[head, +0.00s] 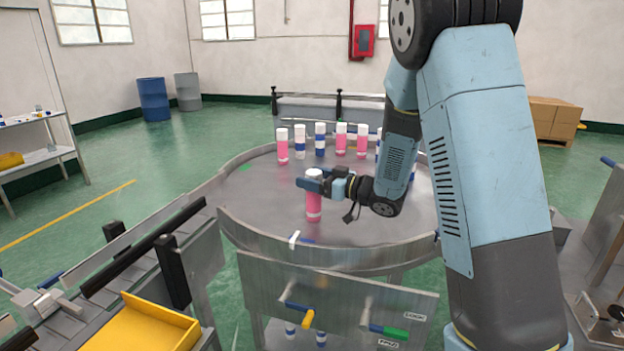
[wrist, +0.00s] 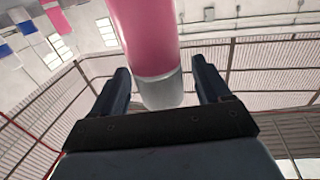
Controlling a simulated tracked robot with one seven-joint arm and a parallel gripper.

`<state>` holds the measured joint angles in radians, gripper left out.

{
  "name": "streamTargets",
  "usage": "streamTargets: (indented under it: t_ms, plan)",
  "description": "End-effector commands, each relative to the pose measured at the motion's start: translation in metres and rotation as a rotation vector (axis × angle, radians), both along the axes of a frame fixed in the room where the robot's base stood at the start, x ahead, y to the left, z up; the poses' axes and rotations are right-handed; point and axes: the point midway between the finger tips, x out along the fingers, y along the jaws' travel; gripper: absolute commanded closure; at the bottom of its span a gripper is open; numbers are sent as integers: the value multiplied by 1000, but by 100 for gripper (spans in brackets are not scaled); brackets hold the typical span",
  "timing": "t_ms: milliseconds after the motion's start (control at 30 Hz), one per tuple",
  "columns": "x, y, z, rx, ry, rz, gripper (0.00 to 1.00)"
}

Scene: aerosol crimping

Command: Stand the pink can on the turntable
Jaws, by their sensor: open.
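A pink can (head: 314,206) with a white cap stands upright on the round grey turntable (head: 262,205), near its front edge. My gripper (head: 311,183) is level with the upper part of this can, just below the cap. In the wrist view the can (wrist: 146,38) shows large, its pink body and pale end between the two jaws. My gripper (wrist: 163,78) is open there, with a gap between the can and the right jaw. The jaws hide part of the can in the head view.
Several other cans stand toward the back of the turntable, including a pink can (head: 282,147) and a blue-banded can (head: 320,140). A yellow tray (head: 145,330) and a rail conveyor lie at front left. The turntable's left part is clear.

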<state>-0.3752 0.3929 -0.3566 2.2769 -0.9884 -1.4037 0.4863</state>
Motion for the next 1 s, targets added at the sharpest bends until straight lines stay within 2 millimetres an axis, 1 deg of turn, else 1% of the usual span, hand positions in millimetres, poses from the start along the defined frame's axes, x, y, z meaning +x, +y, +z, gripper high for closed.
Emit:
streamTargets:
  t_ms: [133,167,267,600,700,833,1000]
  plan:
    - [0,0,3,0,-1,1,23]
    - [-1,-3,3,0,0,-1,23]
    - [-7,-13,2,0,0,-1,23]
    - [-40,-68,3,0,0,-3,23]
    - [-49,-81,3,0,0,-3,23]
    - [-57,-94,2,0,0,-1,23]
    - [-62,-101,2,1,1,0,23]
